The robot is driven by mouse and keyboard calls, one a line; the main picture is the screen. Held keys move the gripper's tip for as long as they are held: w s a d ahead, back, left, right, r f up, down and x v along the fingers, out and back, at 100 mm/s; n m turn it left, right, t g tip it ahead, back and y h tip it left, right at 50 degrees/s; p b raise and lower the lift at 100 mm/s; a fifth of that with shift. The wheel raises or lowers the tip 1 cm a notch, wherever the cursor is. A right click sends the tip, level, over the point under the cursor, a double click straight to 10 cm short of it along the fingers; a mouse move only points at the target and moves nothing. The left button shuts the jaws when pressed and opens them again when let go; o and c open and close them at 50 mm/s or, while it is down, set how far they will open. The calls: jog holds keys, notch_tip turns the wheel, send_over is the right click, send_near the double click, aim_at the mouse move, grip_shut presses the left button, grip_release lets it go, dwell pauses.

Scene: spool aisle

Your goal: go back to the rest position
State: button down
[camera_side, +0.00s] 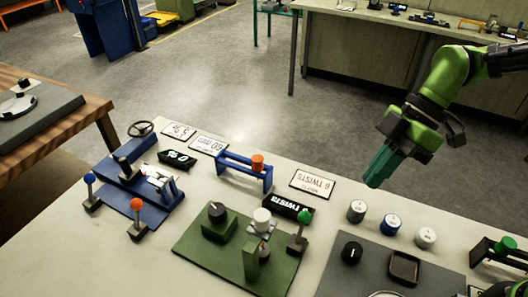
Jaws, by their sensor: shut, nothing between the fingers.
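My gripper (382,165) hangs from the green arm at the right of the side view. Its teal fingers are together and nothing shows between them. It is in the air above the back right part of the pale table (150,235), apart from everything on it. Below it stand a dark grey knob (356,210), a blue-sided knob (391,224) and a white knob (425,238).
A green board (190,262) with knobs and a green-topped lever (303,225) is front centre. A blue fixture (130,200) with levers is at left. A blue rail with an orange knob (257,164) is at the back. Open floor (240,80) lies beyond.

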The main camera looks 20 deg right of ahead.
jog(key=s+d+f+m+t+h, duration=0.15)
jog(key=d+m+t+h, duration=0.3)
jog(key=d+m, duration=0.85)
jog(key=s+d+r+m+t, duration=0.3)
jog(key=s+r+m+t, duration=0.1)
jog(key=r+m, duration=0.3)
jog(key=shift+s+r, duration=0.15)
jog(key=shift+s, duration=0.15)
